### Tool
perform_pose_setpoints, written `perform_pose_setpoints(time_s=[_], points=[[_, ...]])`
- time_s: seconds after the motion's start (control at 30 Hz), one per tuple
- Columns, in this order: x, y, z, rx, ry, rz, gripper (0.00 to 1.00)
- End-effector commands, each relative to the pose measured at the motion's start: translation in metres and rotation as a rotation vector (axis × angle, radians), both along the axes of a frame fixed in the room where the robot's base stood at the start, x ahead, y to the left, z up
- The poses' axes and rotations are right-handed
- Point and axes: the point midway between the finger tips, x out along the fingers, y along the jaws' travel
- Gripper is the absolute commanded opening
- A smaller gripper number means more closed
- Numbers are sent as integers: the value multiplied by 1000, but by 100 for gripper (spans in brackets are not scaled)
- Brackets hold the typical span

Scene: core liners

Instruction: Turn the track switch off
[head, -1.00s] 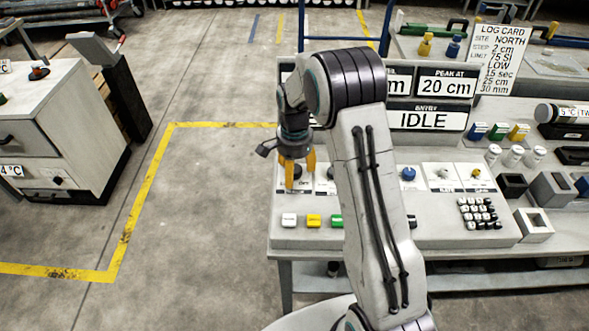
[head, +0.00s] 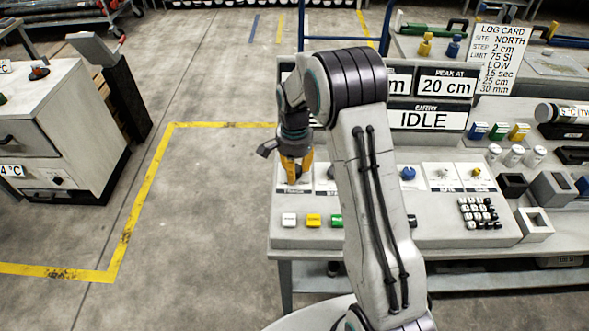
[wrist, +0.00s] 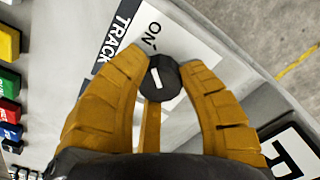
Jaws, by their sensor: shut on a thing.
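The track switch (wrist: 159,82) is a dark round knob with a white pointer line, in the middle of the wrist view. Its plate (wrist: 138,40) reads "TRACK" and "ON"; the rest of the lettering is hidden. My gripper (wrist: 160,66) is shut on the knob, with one yellow finger on each side of it. In the head view my gripper (head: 296,178) is at the left end of the console's knob row and covers most of the knob.
The console (head: 285,238) has coloured buttons in front, including a white button (head: 289,219) and a yellow button (head: 313,220). Other knobs, such as a blue knob (head: 408,173), are to the right. A display panel (head: 424,120) reads "IDLE". Open floor is at the left.

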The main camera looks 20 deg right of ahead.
Motion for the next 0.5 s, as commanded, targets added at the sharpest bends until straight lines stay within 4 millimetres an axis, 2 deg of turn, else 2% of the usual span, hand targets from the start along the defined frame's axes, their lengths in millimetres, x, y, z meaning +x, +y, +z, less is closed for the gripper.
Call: perform_pose_setpoints(time_s=[0.5], points=[[-1,0,-4,1,5,435,3]])
